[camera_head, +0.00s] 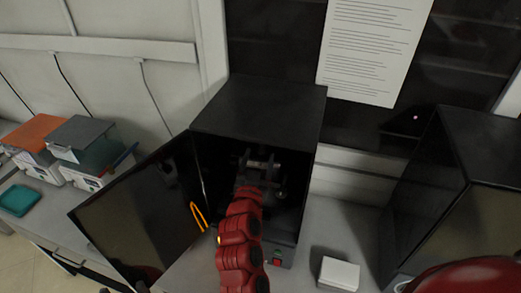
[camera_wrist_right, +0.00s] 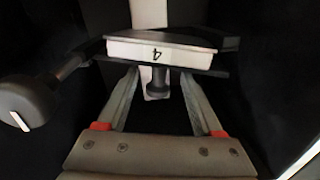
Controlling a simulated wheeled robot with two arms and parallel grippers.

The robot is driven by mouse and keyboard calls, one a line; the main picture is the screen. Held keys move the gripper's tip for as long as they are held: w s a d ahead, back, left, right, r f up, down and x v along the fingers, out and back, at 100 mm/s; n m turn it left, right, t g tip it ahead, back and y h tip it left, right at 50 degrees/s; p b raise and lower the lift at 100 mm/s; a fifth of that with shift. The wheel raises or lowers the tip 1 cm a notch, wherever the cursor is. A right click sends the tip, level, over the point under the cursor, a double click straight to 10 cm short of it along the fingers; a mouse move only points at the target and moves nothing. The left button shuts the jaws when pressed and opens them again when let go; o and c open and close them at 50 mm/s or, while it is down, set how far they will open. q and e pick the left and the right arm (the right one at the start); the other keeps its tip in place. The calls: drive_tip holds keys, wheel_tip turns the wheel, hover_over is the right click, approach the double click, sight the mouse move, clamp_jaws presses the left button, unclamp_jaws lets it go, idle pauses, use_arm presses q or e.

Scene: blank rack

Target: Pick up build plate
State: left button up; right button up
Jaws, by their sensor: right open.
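The build plate (camera_wrist_right: 160,52) has a pale front face marked "4", upside down in the right wrist view, and a dark post with a round knob below it. It sits inside the open black printer (camera_head: 258,106); in the head view only a small light part of it (camera_head: 262,164) shows. My right gripper (camera_head: 257,180) reaches into the printer, and in the right wrist view (camera_wrist_right: 159,80) its two fingers are open. The fingers stand either side of the knob, with a visible gap, below the plate's face. My left gripper is out of view.
The printer's dark door (camera_head: 140,215) stands open to the left. A dark round knob (camera_wrist_right: 25,100) is close at left in the wrist view. A small white box (camera_head: 339,273) lies at right front, and another black printer (camera_head: 450,170) stands further right.

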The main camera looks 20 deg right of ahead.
sight(261, 151)
drive_tip(key=p+x, duration=0.2)
drive_tip(key=x, duration=0.2)
drive_tip(key=shift+r, duration=0.15)
drive_tip(key=shift+w+d, duration=0.2)
drive_tip(key=shift+w, duration=0.1)
drive_tip(key=shift+f, duration=0.25)
clamp_jaws()
